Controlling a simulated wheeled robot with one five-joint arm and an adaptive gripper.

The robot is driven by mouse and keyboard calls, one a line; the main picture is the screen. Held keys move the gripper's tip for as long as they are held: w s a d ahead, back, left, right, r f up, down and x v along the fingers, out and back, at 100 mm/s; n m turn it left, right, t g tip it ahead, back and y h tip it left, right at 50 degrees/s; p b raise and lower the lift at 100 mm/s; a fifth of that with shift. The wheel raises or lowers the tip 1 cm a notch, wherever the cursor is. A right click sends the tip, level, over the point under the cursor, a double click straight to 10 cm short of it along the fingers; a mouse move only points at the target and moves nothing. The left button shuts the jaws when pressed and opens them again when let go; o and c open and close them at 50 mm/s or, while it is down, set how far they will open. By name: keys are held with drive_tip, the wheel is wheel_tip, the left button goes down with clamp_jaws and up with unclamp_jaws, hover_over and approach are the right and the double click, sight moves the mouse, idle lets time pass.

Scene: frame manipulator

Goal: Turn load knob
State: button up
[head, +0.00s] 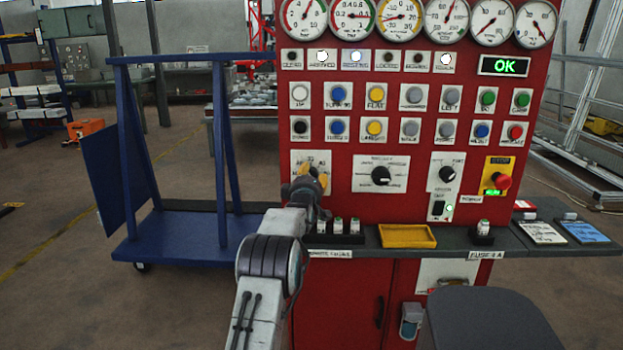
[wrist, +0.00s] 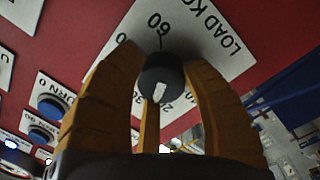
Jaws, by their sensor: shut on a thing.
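The load knob (wrist: 150,76) is a round black knob with a white mark, in the middle of the wrist view. It sits on a white plate (wrist: 210,40) printed with numbers and part of the words "LOAD KNOB". The yellow-orange fingers of my gripper (wrist: 163,75) are closed around the knob from several sides. In the head view my gripper (head: 312,178) is at the plate (head: 298,158) on the left of the red panel, and it hides the knob there.
The red panel (head: 350,213) carries gauges, lamps, buttons, two other black knobs (head: 381,176) (head: 447,174) and a red emergency button (head: 501,181). A dark shelf below it holds a yellow tray (head: 407,236). A blue cart (head: 185,233) stands at the left. A dark seat (head: 497,320) is in front.

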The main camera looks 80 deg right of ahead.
drive_tip(key=shift+f, duration=0.3)
drive_tip(key=c, duration=0.4)
drive_tip(key=m+b, duration=0.1)
drive_tip(key=b, duration=0.1)
drive_tip(key=m+b, duration=0.1)
drive_tip(key=m, duration=0.1)
drive_tip(key=shift+f+b, duration=0.35)
drive_tip(key=shift+f, duration=0.05)
drive_tip(key=shift+r+m+y+b, duration=0.2)
drive_tip(key=shift+m+y+b, duration=0.1)
drive_tip(key=shift+m+b, duration=0.5)
drive_tip(key=o, duration=0.9)
drive_tip(key=shift+f, duration=0.1)
drive_tip(key=o, duration=0.3)
drive_tip(key=shift+r, duration=0.25)
drive_tip(key=shift+r, duration=0.1)
